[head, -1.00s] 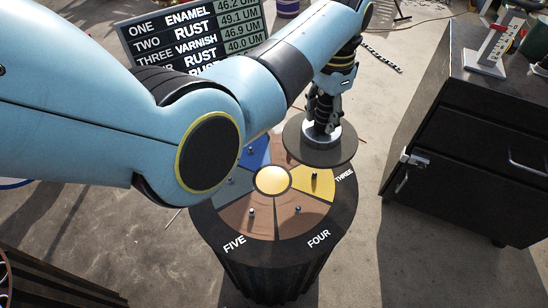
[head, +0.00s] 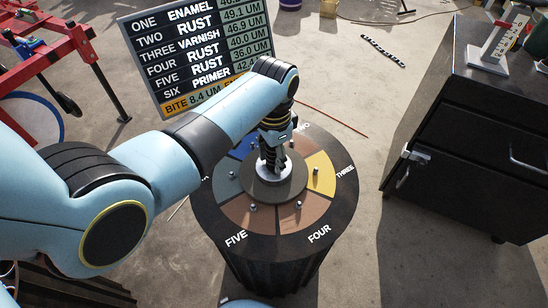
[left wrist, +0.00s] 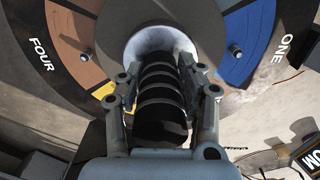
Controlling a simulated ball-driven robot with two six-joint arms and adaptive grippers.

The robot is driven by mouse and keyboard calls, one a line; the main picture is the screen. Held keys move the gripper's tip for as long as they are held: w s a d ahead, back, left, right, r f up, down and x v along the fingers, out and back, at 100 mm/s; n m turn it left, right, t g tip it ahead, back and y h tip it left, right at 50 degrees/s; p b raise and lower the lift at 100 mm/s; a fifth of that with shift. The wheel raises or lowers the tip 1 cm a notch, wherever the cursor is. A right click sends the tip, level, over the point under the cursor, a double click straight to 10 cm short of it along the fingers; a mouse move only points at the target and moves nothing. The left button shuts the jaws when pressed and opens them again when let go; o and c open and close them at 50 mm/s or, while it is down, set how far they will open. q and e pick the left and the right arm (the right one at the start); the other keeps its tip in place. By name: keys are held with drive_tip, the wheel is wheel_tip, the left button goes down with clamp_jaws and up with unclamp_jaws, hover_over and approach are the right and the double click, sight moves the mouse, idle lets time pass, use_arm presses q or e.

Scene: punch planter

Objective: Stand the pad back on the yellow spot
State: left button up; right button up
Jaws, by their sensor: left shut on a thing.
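The pad is a round grey disc (head: 256,190) with a pale collar and a black ribbed handle (left wrist: 160,95). My left gripper (head: 273,160) is shut on the handle, with a finger on each side of it in the left wrist view (left wrist: 163,105). The pad is over the middle of the round drum-shaped stand (head: 225,222), roughly level. The round yellow spot at the stand's centre is hidden beneath it. I cannot tell whether the disc touches the stand. My right gripper is not in view.
Painted sectors with small studs ring the pad, including a yellow one (head: 322,172) and a blue one (left wrist: 248,38). A readings board (head: 200,50) stands behind. A dark cabinet (head: 460,140) is at right. A red frame (head: 50,50) is at far left.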

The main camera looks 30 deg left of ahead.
use_arm(q)
drive_tip(key=shift+f, duration=0.3)
drive_tip(key=shift+f, duration=0.15)
drive_tip(key=o, duration=1.1)
drive_tip(key=shift+o, duration=0.2)
wheel_tip(320, 180, up, 12)
drive_tip(key=p, duration=0.2)
drive_tip(key=shift+p, duration=0.3)
